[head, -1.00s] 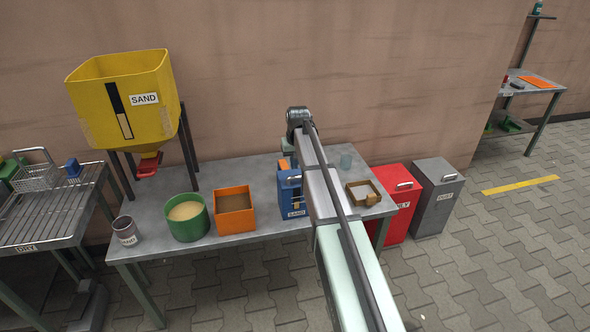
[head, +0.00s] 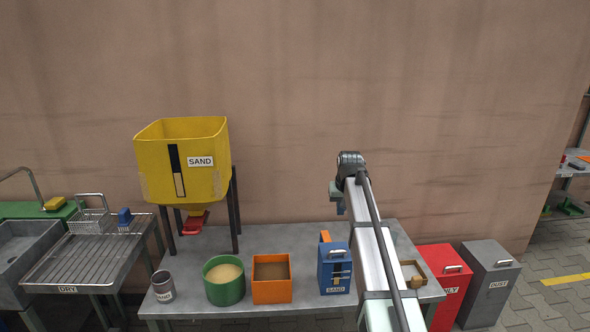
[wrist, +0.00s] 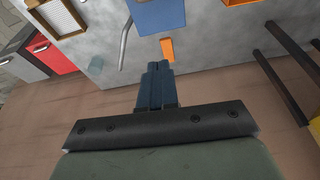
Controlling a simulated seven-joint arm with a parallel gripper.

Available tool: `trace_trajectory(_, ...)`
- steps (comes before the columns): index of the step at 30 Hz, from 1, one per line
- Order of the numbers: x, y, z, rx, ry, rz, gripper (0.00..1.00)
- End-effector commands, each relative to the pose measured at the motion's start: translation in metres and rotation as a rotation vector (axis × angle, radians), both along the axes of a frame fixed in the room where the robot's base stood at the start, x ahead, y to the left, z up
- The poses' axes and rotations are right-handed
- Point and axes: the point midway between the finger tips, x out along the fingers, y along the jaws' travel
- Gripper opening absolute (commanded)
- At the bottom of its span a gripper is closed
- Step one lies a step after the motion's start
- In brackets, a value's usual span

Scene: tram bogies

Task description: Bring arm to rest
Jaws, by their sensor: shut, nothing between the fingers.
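My arm reaches out over the right part of the grey table (head: 305,236) in the head view. My gripper (wrist: 157,68) is shut and empty in the wrist view, with its fingers together. In the head view my gripper (head: 339,206) hangs at the arm's far end, above the table near the wall. A blue box labelled SAND (head: 334,270) stands on the table below and slightly left of it. A small orange piece (wrist: 167,49) shows just beyond the fingertips in the wrist view; whether it is near them in depth I cannot tell.
An orange box (head: 272,290), a green tub (head: 224,292) and a grey can (head: 163,286) stand left on the table. A yellow SAND hopper (head: 150,165) stands behind. A brown tray (head: 413,271) lies right of my arm. Red (head: 450,300) and grey (head: 490,290) bins stand right.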

Motion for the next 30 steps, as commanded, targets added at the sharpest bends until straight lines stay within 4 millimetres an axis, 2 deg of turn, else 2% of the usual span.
trace_trajectory(3, -0.025, 0.001, -0.009, -0.007, -0.072, -0.013, 0.00)
trace_trajectory(8, -0.045, 0.001, -0.055, -0.008, -0.066, -0.021, 0.00)
trace_trajectory(17, -0.097, 0.007, -0.158, -0.008, 0.008, -0.024, 0.00)
trace_trajectory(21, -0.128, 0.010, -0.209, -0.007, 0.058, -0.023, 0.00)
trace_trajectory(30, -0.203, 0.019, -0.306, -0.004, 0.182, -0.016, 0.00)
